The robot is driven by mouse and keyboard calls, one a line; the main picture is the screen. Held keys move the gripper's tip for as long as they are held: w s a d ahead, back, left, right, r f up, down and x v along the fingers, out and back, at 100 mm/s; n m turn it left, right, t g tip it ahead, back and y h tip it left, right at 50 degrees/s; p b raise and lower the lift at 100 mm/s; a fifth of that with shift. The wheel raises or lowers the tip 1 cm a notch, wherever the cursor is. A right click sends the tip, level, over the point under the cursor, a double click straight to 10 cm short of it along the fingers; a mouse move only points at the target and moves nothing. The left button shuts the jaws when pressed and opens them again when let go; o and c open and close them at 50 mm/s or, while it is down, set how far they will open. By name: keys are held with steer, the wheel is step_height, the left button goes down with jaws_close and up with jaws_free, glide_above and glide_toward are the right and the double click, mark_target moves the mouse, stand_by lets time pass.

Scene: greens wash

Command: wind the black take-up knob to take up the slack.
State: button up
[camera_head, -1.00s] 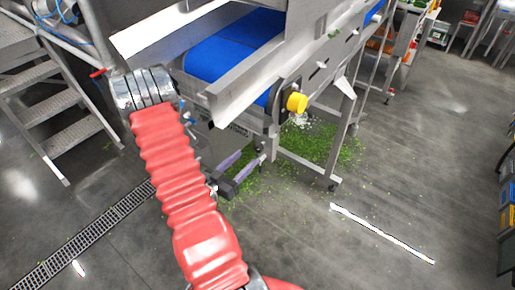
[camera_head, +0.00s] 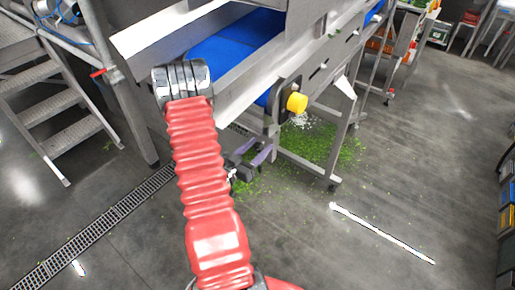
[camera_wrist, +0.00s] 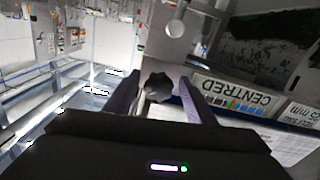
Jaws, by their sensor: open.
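The black take-up knob (camera_wrist: 159,86) is a lobed knob, seen in the wrist view between my gripper's two fingers and near their tips. My gripper (camera_wrist: 160,92) is open, with a finger to each side of the knob. Gaps show on both sides, and I cannot tell how far the tips are from it in depth. In the head view my gripper (camera_head: 262,158) shows its purple fingers low beside the conveyor's end frame. The knob cannot be made out there. The blue belt (camera_head: 228,42) runs on the conveyor above.
A label reading CENTRED (camera_wrist: 232,94) with a coloured scale is right of the knob in the wrist view. A yellow round button (camera_head: 297,103) sticks out from the conveyor side. Green scraps (camera_head: 318,147) lie under the frame.

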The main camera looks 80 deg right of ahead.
steer(key=shift+c, duration=0.5)
steer(key=c, duration=0.9)
steer(key=shift+c, duration=0.2)
steer(key=shift+n, duration=0.7)
steer(key=shift+w, duration=0.1)
steer(key=o, duration=1)
steer(key=shift+o, duration=0.2)
